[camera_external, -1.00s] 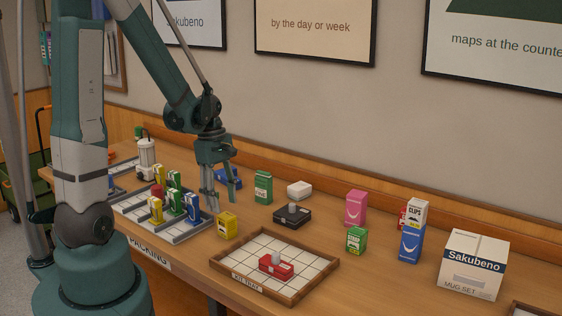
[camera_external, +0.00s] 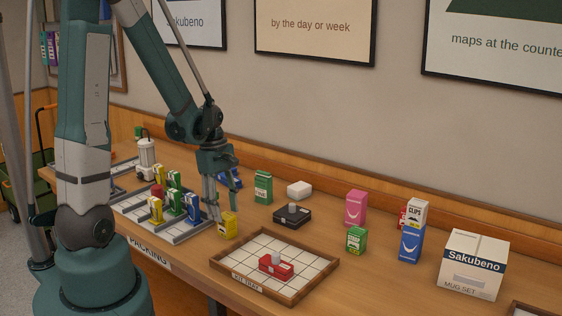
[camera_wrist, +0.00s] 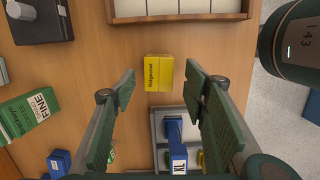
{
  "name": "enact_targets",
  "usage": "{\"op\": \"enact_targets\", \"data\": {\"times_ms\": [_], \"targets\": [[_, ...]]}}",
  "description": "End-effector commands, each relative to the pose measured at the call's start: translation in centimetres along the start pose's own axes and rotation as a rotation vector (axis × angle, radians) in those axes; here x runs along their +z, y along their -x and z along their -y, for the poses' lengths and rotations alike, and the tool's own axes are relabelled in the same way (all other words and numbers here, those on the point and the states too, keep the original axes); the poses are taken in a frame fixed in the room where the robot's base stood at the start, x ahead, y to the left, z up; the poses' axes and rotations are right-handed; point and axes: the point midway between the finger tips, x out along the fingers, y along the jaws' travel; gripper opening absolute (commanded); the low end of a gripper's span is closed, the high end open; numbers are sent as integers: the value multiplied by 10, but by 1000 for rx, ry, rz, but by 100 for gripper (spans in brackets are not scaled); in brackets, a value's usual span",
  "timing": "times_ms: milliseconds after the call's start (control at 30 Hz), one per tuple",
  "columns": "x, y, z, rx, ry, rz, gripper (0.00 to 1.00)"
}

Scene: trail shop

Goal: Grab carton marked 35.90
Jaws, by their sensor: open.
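No price marking of 35.90 is legible on any carton in either view. A small yellow carton (camera_external: 229,226) stands on the table between the partitioned tray and the kit tray. My gripper (camera_external: 213,213) is open and empty, pointing down just left of this carton in the external view. In the wrist view the yellow carton (camera_wrist: 159,73) shows dark lettering and lies ahead, between the lines of the two open fingers of my gripper (camera_wrist: 160,76). I cannot tell how high the fingertips are above the table.
The kit tray (camera_external: 250,284) holds a red item (camera_external: 276,267). A black box (camera_external: 292,217), green carton (camera_external: 263,187) and pink carton (camera_external: 355,208) stand farther right.

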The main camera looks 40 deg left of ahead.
Motion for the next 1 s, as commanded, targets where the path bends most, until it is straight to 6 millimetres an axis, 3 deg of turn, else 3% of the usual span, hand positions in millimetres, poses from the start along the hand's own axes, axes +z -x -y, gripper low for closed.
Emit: {"op": "enact_targets", "data": {"times_ms": [500, 1000], "targets": [[1, -44, -2, 0, 0, 0, 44], [1, -47, -2, 0, 0, 0, 44]]}}
